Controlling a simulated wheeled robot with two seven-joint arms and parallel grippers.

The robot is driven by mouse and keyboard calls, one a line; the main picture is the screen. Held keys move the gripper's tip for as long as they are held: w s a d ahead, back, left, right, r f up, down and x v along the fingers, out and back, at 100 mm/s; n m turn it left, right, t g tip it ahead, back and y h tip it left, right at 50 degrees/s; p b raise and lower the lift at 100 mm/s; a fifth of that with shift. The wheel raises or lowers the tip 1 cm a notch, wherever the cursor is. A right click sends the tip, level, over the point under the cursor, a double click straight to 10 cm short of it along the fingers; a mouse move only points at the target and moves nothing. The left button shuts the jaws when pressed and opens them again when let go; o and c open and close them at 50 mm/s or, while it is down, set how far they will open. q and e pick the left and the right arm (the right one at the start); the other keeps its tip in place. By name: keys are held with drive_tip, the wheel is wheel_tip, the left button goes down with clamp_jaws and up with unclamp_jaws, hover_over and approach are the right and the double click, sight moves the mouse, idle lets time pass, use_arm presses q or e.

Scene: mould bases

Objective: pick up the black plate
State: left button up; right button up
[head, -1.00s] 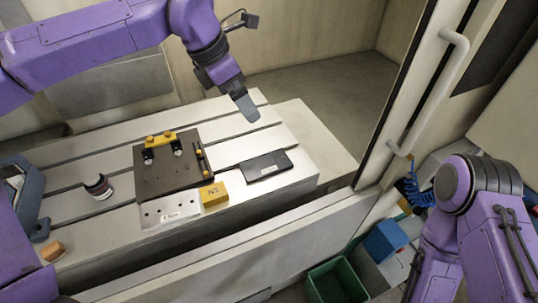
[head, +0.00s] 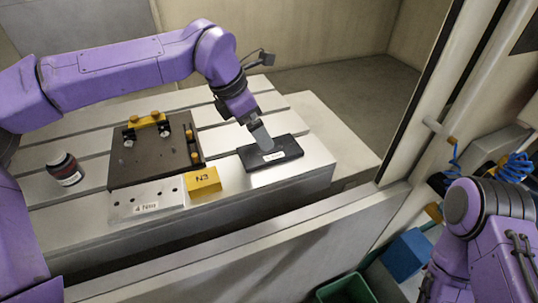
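The black plate (head: 286,151) is a small flat dark block with a white label. It lies flat on the slotted light-grey table, right of the larger dark mould plate. My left gripper (head: 262,139) reaches down from above, its grey finger in front of or touching the black plate near its middle. Only one finger face shows, so I cannot tell whether it is open or shut, or whether it touches the plate. My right arm shows at the lower right, but its gripper is out of view.
The dark mould plate (head: 150,164) carries a yellow-and-black clamp bar (head: 147,119). A yellow block (head: 203,181) marked N3 and a silver drilled plate (head: 128,205) sit in front. A dark jar (head: 64,168) stands left. A door frame (head: 425,100) rises at the right.

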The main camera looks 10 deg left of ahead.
sight(270, 151)
use_arm(q)
drive_tip(key=x, duration=0.7)
drive_tip(key=shift+s+p, duration=0.1)
drive_tip(key=shift+p, duration=0.25)
drive_tip(key=shift+r, duration=0.15)
drive_tip(key=c, duration=1.2)
